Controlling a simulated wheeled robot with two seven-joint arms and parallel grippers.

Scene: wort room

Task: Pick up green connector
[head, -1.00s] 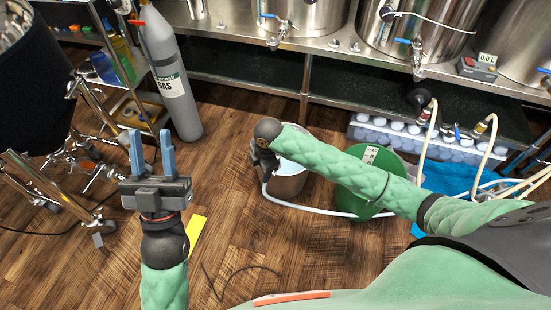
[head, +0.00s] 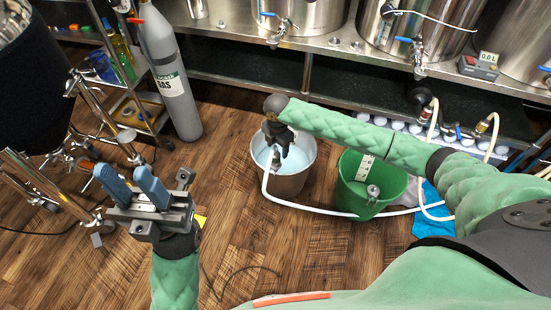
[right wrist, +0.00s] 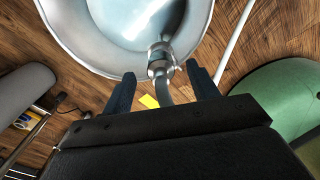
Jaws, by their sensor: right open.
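A silver hose connector (right wrist: 160,60) sits at the rim of the white bucket (right wrist: 88,62) in the right wrist view, its hose running between my right gripper's fingers. I see no green on it. In the head view it is small beside my right gripper (head: 284,151), at the white bucket (head: 291,184). The right gripper, also in the wrist view (right wrist: 161,82), is open, its fingers on either side of the hose and not closed on it. Another metal fitting (head: 373,192) shows in the green bucket (head: 352,199). My left gripper (head: 124,174) is open and empty, left of the buckets.
A white hose (head: 318,211) loops across the floor around the buckets. A grey gas cylinder (head: 172,80) stands by the shelf rack (head: 120,85). Steel tanks (head: 310,15) line the back bench. A tripod-like metal frame (head: 50,190) is at left.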

